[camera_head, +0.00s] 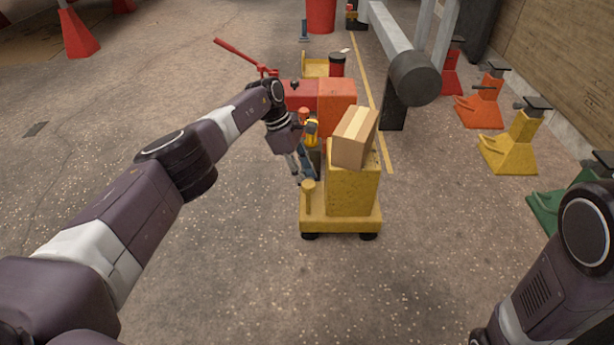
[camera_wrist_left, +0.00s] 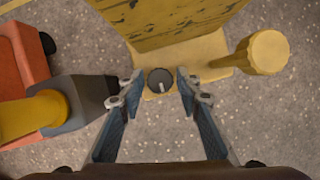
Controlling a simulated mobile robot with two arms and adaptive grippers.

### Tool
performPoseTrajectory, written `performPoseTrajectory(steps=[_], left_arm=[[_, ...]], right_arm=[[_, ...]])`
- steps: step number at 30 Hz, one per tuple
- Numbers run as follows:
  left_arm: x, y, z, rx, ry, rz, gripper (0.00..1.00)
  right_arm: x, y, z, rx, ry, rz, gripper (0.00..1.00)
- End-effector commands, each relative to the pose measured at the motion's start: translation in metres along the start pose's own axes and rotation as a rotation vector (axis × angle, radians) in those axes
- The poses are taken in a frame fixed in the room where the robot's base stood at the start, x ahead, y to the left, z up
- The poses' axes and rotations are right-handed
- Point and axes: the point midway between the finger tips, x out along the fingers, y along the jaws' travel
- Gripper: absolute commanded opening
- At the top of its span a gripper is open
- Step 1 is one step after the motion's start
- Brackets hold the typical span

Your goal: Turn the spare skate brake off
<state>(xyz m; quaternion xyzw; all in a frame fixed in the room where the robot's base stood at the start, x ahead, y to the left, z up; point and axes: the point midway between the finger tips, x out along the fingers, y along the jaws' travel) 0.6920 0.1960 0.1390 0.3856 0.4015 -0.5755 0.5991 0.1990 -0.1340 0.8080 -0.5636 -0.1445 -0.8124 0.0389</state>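A yellow wheeled skate (camera_head: 352,195) stands on the floor with a box-shaped yellow body and a low base. In the left wrist view its base (camera_wrist_left: 190,57) carries a round dark knob (camera_wrist_left: 160,80) with a short white mark pointing down in the picture. My left gripper (camera_head: 304,177) reaches down at the skate's left side. In the left wrist view my left gripper (camera_wrist_left: 158,97) is open, its fingertips on either side of the knob with gaps visible. The knob cannot be made out in the head view. My right arm shows at lower right, but its gripper is out of view.
A cardboard box (camera_head: 354,138) sits on the skate. A yellow round-topped post (camera_head: 308,192) rises beside it. A red-orange machine (camera_head: 336,106) stands just behind. Coloured jack stands (camera_head: 512,144) line the right. The floor in front is clear.

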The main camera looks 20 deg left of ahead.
Motion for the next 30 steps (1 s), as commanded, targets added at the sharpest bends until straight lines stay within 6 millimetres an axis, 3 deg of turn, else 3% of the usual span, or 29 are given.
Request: performPoseTrajectory(steps=[10, 22, 30], left_arm=[[-0.011, 0.001, 0.001, 0.0, -0.002, 0.002, 0.31], [-0.091, 0.001, 0.0, -0.001, -0.001, 0.004, 0.31], [-0.118, 0.0, 0.0, -0.001, -0.001, 0.0, 0.31]], right_arm=[[0.0, 0.001, 0.0, 0.0, 0.0, 0.003, 0.41], [0.0, 0.0, 0.0, 0.0, 0.0, 0.001, 0.41], [0.0, 0.0, 0.0, 0.0, 0.0, 0.0, 0.41]])
